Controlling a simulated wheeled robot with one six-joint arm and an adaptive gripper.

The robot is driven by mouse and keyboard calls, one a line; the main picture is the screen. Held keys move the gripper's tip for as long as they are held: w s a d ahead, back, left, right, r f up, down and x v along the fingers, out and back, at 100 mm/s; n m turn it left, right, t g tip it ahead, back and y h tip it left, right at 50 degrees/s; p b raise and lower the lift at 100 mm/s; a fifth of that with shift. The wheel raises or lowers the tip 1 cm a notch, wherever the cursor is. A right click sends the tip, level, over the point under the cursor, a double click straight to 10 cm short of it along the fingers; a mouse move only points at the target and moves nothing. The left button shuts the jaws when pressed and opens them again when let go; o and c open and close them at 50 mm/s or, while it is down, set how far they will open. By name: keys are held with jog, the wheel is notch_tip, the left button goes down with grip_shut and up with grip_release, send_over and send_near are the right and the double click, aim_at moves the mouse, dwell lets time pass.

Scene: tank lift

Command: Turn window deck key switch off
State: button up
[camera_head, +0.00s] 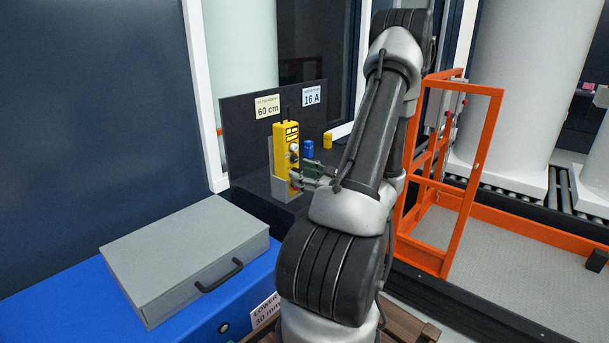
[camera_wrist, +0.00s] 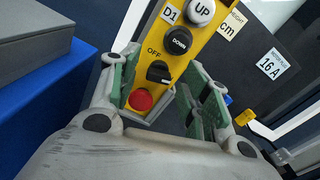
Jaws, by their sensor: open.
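The yellow control box (camera_head: 281,157) stands upright in a grey holder on the dark deck. In the wrist view the box face (camera_wrist: 157,50) carries a black rotary switch (camera_wrist: 158,72) beside the word OFF. Which way its pointer is set is hard to tell. Above it are a black DOWN button (camera_wrist: 178,40) and a white UP button (camera_wrist: 201,12); below it is a red button (camera_wrist: 141,100). My gripper (camera_wrist: 163,69) is open, its green-padded fingers on either side of the switch, with no clear contact. My gripper also shows in front of the box in the head view (camera_head: 314,172).
A grey case (camera_head: 185,255) lies on a blue cabinet (camera_head: 215,302) at the lower left. A dark panel (camera_head: 240,130) with signs stands behind the box. A blue object (camera_head: 309,149) and a yellow object (camera_head: 327,140) sit nearby. An orange rail frame (camera_head: 483,150) is at right.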

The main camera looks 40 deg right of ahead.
jog(key=c, duration=1)
jog(key=n, duration=0.3)
jog(key=shift+c, duration=0.2)
jog(key=o, duration=1)
jog(key=shift+o, duration=0.2)
jog(key=shift+s, duration=0.1)
jog(key=s, duration=1.1)
jog(key=shift+s+d, duration=0.4)
